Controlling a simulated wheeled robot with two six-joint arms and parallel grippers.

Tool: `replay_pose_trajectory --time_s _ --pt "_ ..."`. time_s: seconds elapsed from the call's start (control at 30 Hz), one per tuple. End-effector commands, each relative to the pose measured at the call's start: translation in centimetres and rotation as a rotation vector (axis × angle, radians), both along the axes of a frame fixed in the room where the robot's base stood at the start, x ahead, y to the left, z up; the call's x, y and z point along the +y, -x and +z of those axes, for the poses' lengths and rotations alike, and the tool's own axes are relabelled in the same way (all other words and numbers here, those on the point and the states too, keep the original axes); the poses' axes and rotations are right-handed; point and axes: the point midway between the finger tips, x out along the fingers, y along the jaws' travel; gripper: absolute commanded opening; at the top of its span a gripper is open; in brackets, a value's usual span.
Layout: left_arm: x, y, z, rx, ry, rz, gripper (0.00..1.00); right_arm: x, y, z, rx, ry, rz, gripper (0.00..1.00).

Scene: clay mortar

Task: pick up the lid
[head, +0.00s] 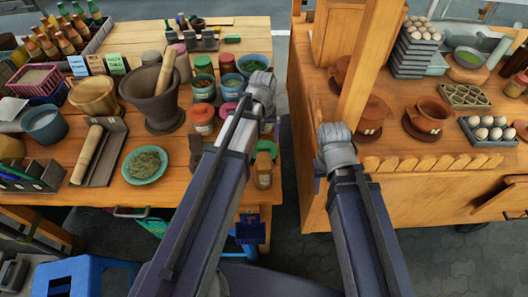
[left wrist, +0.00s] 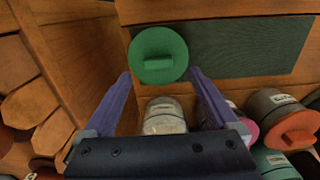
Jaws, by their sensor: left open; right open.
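The lid, a round green disc with a small raised knob, shows in the left wrist view (left wrist: 158,55), beside a dark green panel. A green piece that may be this lid shows in the head view (head: 267,148), partly behind my left arm. My left gripper (left wrist: 158,75) is open and empty; its fingertips lie on either side of the lid's lower edge in that view, and I cannot tell the gap to it. In the head view my left gripper (head: 262,90) is over the wooden table's right side. My right gripper (head: 337,145) is at the gap's right; its fingers are hidden.
Several jars (head: 202,117) stand left of my left arm, with a stone mortar (head: 152,100) beyond. A small jar (head: 263,172) stands near the table's front right corner. A wooden stall (head: 440,200) with pots and egg trays is at the right, across a floor gap.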

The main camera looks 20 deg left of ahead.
Motion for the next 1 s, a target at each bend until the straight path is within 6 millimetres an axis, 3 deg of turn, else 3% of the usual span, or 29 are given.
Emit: replay_pose_trajectory --time_s 0.4,0.7,1.0 --pt "-0.3 -0.1 -4.9 0.0 0.0 0.0 0.93 0.0 0.0 -4.9 0.0 0.0 0.0 0.5" --pt "-0.3 -0.1 -4.9 0.0 0.0 0.0 0.93 0.0 0.0 -4.9 0.0 0.0 0.0 0.5" --pt "-0.3 -0.1 -4.9 0.0 0.0 0.0 0.59 0.0 0.0 -4.9 0.0 0.0 0.0 0.5"
